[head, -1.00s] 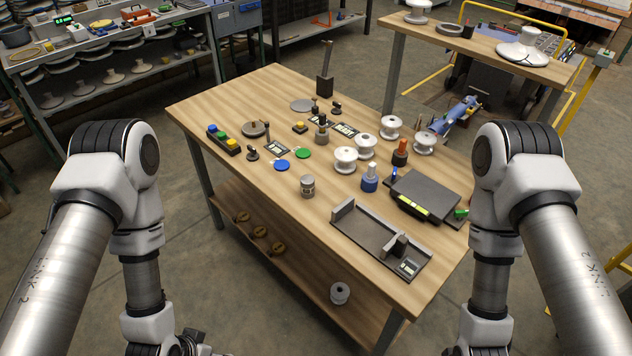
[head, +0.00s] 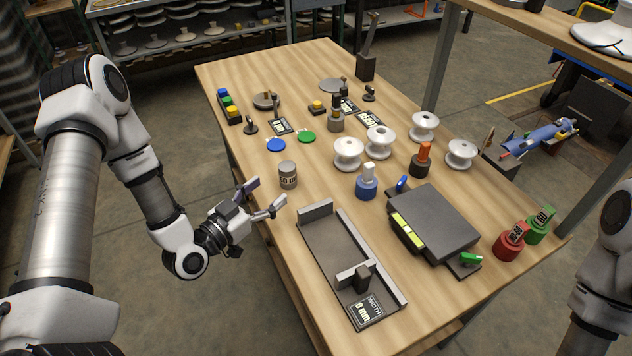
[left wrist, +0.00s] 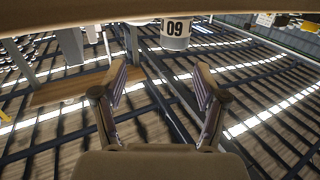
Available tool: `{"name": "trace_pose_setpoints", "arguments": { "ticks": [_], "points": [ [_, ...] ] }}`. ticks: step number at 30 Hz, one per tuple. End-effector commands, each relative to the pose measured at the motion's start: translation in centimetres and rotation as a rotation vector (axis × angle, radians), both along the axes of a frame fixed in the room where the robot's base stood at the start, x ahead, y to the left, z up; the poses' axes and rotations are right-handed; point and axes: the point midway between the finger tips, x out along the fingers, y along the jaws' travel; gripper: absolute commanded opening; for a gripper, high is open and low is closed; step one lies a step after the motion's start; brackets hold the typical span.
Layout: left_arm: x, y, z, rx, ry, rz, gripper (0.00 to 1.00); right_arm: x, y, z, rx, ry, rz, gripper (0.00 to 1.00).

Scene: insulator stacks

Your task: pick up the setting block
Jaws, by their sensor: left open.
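A short grey cylinder with a printed label, apparently the setting block (head: 288,174), stands upright near the table's left edge in the head view. In the left wrist view the labelled grey cylinder (left wrist: 176,33) shows at the top, beyond the fingers, its digits looking like 09. My left gripper (head: 266,195) is open and empty, just off the left table edge. Its fingers point toward the table, a little below and left of the cylinder, apart from it. The open fingers also show in the left wrist view (left wrist: 160,90). My right gripper is out of view.
A grey gauge tray (head: 318,245) with a "0 mm" display lies right of my left gripper. A blue-based post (head: 366,182), white spools (head: 348,154) and a dark flat device (head: 435,222) stand farther right. Blue (head: 276,145) and green (head: 307,137) discs lie behind the cylinder.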

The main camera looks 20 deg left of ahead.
Motion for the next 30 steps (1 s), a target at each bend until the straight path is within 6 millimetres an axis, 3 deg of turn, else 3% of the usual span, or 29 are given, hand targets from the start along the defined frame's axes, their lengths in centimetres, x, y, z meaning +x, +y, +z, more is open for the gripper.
{"name": "trace_pose_setpoints", "arguments": {
  "ticks": [2,8,21,28,30],
  "points": [
    [0.2,0.9,-0.8,-0.011,-0.014,0.026,0.72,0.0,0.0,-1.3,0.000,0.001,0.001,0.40],
    [1.2,1.0,-0.6,-0.011,-0.027,0.033,0.72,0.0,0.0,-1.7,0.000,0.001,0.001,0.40],
    [7.7,-0.6,-0.2,-0.010,-0.024,0.033,0.72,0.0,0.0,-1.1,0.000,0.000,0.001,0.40],
    [8.0,-0.6,-0.2,-0.014,-0.022,0.035,0.72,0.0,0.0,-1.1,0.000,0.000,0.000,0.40],
    [8.0,-0.6,-0.2,-0.014,-0.023,0.035,0.47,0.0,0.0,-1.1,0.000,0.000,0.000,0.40]
  ]
}}
